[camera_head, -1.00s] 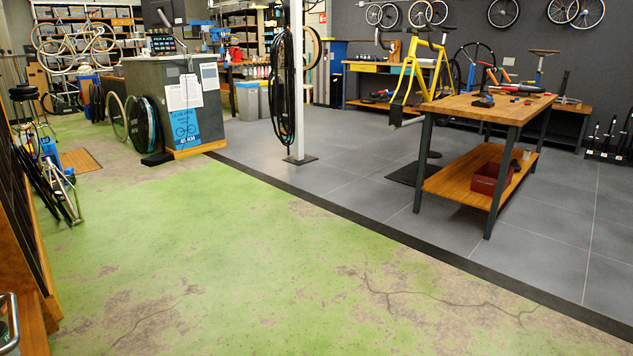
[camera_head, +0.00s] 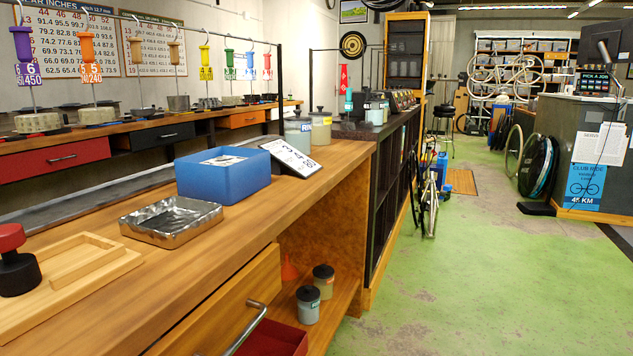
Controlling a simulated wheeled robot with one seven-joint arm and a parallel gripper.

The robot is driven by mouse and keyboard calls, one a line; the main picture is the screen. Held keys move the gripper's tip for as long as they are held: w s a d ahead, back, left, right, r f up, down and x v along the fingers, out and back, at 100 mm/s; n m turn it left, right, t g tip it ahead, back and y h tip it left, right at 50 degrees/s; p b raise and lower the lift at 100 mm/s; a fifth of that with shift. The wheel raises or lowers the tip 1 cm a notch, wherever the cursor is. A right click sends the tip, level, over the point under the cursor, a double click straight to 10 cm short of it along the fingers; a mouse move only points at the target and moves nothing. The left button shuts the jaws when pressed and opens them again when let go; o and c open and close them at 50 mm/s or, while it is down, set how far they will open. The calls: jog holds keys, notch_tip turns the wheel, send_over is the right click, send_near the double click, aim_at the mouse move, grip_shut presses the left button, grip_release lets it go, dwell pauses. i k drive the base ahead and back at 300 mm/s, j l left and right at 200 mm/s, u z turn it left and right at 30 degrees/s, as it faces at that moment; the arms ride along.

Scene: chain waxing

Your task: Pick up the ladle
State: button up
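I cannot make out with certainty which thing is the ladle. Whether these tools are ladles is too unclear to tell. My gripper is not in view.
A wooden counter (camera_head: 225,240) fills the front left. On it are a blue box (camera_head: 222,178), a metal tray (camera_head: 171,222), a wooden tray (camera_head: 85,270) and a number sign (camera_head: 291,158). Lidded jars (camera_head: 308,304) stand on the shelf below.

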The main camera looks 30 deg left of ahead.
aim_at(176, 104)
jog(key=i+u, duration=0.55)
jog(key=u, duration=0.3)
jog(key=i+l+u, duration=0.15)
jog(key=u, duration=0.25)
jog(key=i+l+u, duration=0.3)
jog(key=u, duration=0.15)
jog(key=i+l+u, duration=0.25)
jog(key=u, duration=0.15)
jog(key=i+l+u, duration=0.15)
jog(key=l+u, duration=0.3)
